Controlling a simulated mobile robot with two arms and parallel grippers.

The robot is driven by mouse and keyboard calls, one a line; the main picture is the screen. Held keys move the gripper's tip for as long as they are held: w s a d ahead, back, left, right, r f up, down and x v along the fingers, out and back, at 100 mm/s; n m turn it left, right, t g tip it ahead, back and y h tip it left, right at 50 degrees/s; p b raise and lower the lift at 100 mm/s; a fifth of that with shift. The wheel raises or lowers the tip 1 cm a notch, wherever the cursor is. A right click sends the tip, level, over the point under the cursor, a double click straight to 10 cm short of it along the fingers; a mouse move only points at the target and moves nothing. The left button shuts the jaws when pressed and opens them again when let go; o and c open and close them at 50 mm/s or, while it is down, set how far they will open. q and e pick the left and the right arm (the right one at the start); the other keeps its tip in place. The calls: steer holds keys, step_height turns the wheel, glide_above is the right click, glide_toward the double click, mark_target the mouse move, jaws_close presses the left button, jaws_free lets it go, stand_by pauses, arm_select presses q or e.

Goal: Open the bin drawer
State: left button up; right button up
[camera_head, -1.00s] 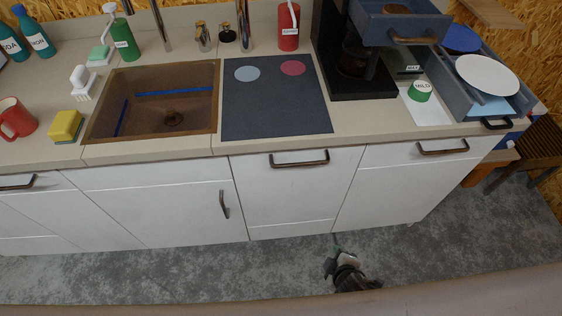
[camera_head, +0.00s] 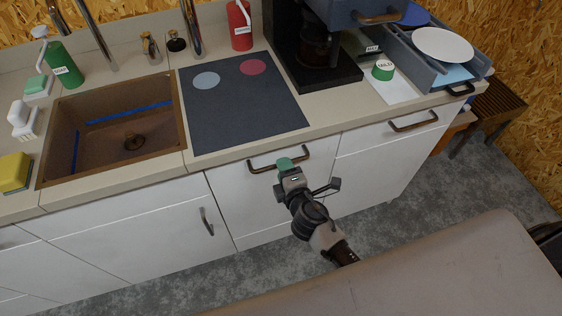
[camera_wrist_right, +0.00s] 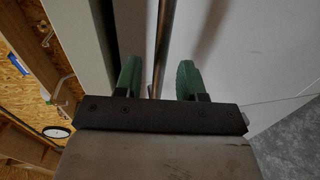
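The bin drawer (camera_head: 262,208) is a white front panel below the dark cooktop, and it looks closed. Its dark bar handle (camera_head: 262,167) runs along the top of the panel. My right gripper (camera_head: 288,163) is at this handle, near its right half. In the right wrist view its green fingers (camera_wrist_right: 159,80) stand apart, with the handle bar (camera_wrist_right: 164,35) showing between them. I cannot tell whether either finger touches the bar. My left gripper is in neither view now.
The counter edge (camera_head: 255,146) lies just above the handle. A cabinet door with an upright handle (camera_head: 207,221) is to the left, and a drawer with a bar handle (camera_head: 413,121) is to the right. Grey floor (camera_head: 385,218) is free in front.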

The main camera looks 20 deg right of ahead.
mark_target(263, 157)
steer(key=shift+w+f, duration=0.15)
steer(key=shift+w, duration=0.55)
steer(key=shift+w+f, duration=0.1)
steer(key=shift+w, duration=0.6)
steer(key=shift+c, duration=0.5)
jaws_close()
